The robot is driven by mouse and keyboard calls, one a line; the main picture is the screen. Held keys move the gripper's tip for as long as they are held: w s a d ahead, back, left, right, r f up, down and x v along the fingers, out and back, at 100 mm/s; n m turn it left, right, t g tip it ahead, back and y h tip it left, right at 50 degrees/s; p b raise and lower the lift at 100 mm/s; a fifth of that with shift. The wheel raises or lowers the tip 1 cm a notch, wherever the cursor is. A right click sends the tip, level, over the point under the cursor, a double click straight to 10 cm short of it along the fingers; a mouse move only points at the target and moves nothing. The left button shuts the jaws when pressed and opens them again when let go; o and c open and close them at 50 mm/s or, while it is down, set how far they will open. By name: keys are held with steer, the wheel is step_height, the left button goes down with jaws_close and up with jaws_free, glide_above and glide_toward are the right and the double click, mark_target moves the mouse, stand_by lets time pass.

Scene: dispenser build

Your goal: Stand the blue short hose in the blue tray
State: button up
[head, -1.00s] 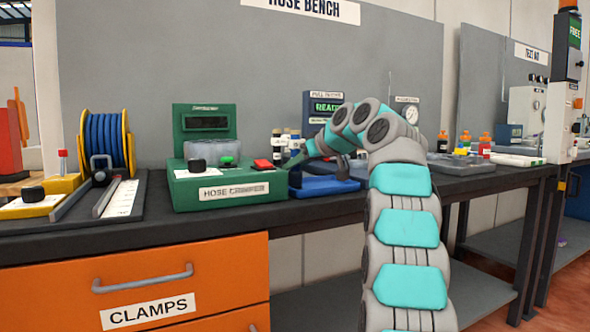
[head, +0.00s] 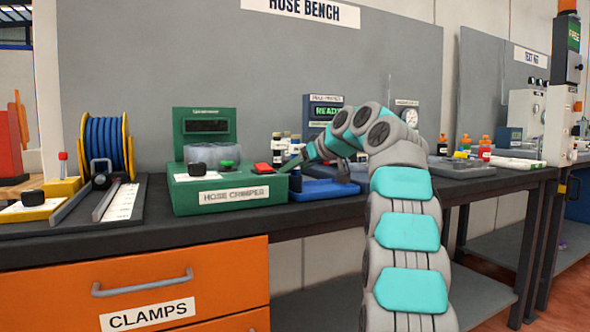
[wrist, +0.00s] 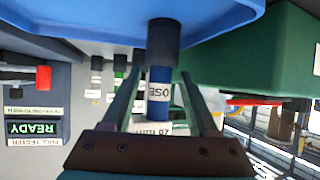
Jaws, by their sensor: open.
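The blue short hose (wrist: 158,86) shows in the wrist view, with a dark end cap and a white label around its body. It stands between the two fingers of my open gripper (wrist: 162,66), with a visible gap at the fingers. Its dark cap end is against the blue tray (wrist: 80,22), which fills the top of this upside-down view. The hose looks upright. In the head view, my gripper (head: 292,163) is over the left part of the blue tray (head: 325,190). The hose is hard to make out there, partly hidden by the gripper.
The green hose crimper (head: 215,190) stands just left of the tray. Small dark bottles (head: 280,150) and the pull tester (head: 323,112) stand behind it. A blue hose reel (head: 104,140) is at the far left. Bottles and a grey tray (head: 460,167) lie to the right.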

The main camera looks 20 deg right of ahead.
steer(key=v, duration=1.2)
steer(key=shift+w, duration=0.1)
steer(key=shift+c, duration=0.2)
stand_by(0.7)
